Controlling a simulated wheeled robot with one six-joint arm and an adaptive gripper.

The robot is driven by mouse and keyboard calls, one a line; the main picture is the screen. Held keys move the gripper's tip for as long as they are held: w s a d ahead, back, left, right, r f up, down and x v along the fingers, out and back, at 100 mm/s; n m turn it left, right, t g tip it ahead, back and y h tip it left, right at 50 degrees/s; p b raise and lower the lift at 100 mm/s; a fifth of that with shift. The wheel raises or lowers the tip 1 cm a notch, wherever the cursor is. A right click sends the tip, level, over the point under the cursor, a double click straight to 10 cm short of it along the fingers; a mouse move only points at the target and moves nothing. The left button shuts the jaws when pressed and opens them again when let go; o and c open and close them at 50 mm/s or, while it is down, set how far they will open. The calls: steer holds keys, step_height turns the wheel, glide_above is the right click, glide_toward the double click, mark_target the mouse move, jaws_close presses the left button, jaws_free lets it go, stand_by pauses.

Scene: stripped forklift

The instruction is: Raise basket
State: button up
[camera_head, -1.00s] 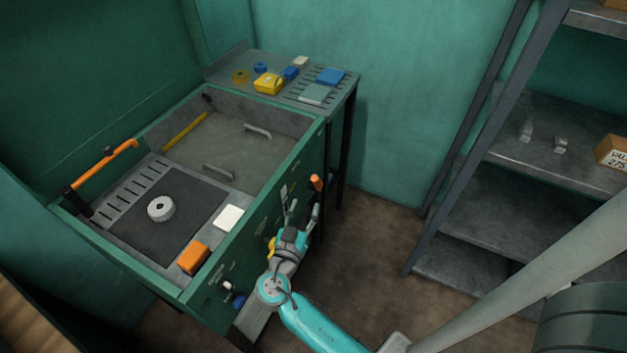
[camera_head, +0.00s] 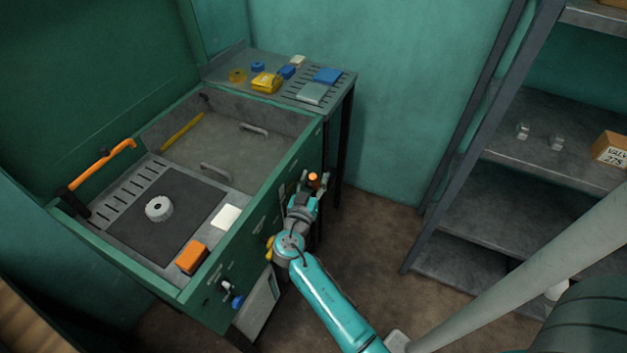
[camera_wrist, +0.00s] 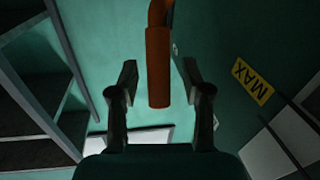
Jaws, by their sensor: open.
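An orange handle (camera_head: 314,179) sticks out from the green front panel of the wash tank, near its right end. In the wrist view the orange grip (camera_wrist: 158,68) hangs between my two spread fingers, with a visible gap to each. My gripper (camera_head: 303,184) is open around or just in front of it; contact cannot be told. The wrist view shows my gripper (camera_wrist: 160,82) empty apart from the handle. Inside the tank, a grey metal surface with two bar handles (camera_head: 238,150) lies below the rim; it may be the basket.
A dark mat (camera_head: 165,220) with a grey gear (camera_head: 158,208) lies at the tank's near left. An orange block (camera_head: 192,257) and white pad (camera_head: 226,217) are beside it. A blue knob (camera_head: 237,300) and yellow MAX label (camera_wrist: 252,81) are on the front. Shelving (camera_head: 470,155) stands right.

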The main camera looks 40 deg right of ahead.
jaws_close()
steer(key=shift+w+d+r+y, duration=0.25)
steer(key=shift+d+r+y, duration=0.2)
steer(key=shift+d, duration=0.1)
steer(key=w+d+m+g+y, duration=0.1)
steer(key=w+d+g+y, duration=0.4)
steer(key=d+y, duration=0.5)
steer(key=d, duration=0.3)
steer(key=shift+f, duration=0.4)
steer(key=shift+s+f, duration=0.1)
